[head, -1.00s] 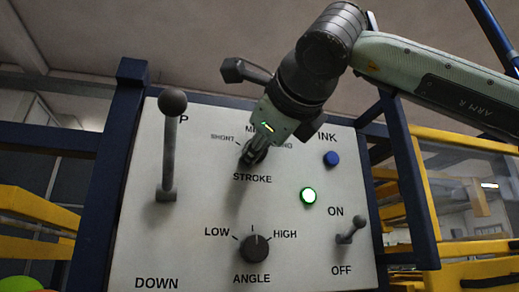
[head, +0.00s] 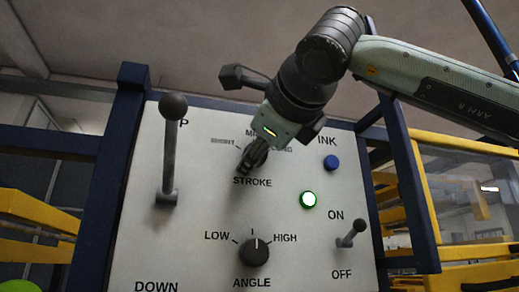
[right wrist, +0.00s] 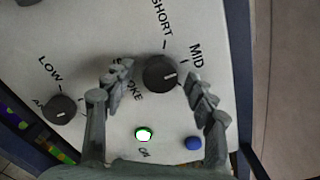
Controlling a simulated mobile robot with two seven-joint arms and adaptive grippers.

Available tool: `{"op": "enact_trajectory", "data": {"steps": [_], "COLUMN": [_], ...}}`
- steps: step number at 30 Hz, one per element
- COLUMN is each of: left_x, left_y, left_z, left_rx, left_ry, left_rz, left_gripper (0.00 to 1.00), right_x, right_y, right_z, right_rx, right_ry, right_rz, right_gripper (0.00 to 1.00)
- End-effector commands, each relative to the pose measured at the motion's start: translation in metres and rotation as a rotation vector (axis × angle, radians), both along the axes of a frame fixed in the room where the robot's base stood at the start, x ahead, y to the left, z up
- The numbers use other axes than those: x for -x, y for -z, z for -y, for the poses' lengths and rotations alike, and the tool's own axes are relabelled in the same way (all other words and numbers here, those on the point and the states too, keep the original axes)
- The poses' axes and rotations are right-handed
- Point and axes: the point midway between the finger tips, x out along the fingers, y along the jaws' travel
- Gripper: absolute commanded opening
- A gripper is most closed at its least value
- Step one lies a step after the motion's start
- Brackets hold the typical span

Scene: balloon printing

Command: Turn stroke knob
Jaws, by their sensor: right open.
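The black stroke knob (right wrist: 160,73) shows in the right wrist view, with a white mark on its face pointing roughly to the right, on the side of the MID label. My right gripper (right wrist: 160,78) is open, with one finger on each side of the knob and a visible gap to each finger in that view. In the head view my right gripper (head: 254,158) is at the panel just above the STROKE label and hides most of the knob. Contact cannot be told. My left gripper is not in view.
The light panel (head: 205,235) also carries the angle knob (head: 254,252), a tall lever (head: 170,150) at left, a blue ink button (head: 331,162), a lit green button (head: 308,199) and an ON/OFF switch (head: 351,234). Dark blue posts (head: 410,170) frame it.

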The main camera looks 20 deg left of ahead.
Motion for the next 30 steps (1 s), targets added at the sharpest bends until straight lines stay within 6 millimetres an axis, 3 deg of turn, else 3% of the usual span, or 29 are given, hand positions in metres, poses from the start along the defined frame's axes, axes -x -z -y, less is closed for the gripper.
{"op": "enact_trajectory", "data": {"steps": [8,21,30], "left_x": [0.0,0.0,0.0], "left_y": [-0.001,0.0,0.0], "left_z": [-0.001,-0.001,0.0], "left_rx": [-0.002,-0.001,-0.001], "left_ry": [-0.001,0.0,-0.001], "left_rz": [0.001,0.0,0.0], "left_gripper": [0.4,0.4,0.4], "right_x": [0.008,0.079,0.099], "right_y": [-0.001,-0.001,0.0], "right_z": [0.005,0.054,0.067], "right_rx": [0.0,0.0,0.0], "right_ry": [-0.001,0.0,0.0], "right_rz": [0.0,0.002,0.0], "right_gripper": [0.56,0.56,0.56]}}
